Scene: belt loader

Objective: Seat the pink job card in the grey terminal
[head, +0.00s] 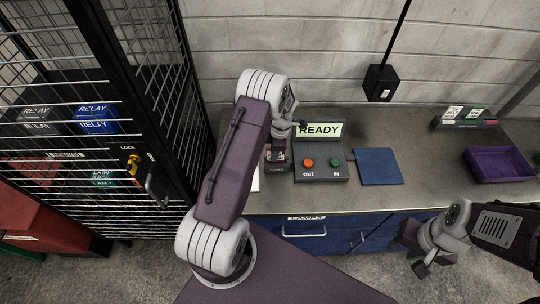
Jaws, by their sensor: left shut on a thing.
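The grey terminal (320,173) stands on the counter, with a lit READY display, a red OUT button and a green IN button. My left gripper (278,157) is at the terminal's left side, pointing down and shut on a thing. Only a small reddish-pink bit shows there, which looks like the pink job card; the arm hides most of it. I cannot tell whether the card is inside the terminal's slot. My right gripper (432,266) hangs in front of the counter at the lower right, empty, its fingers apart.
A blue mat (378,167) lies right of the terminal. A card rack (464,124) and a purple tray (500,163) are further right. A mesh cage (150,110) with a LOCK panel stands left. Blue LAMPS drawers (330,243) are below the counter.

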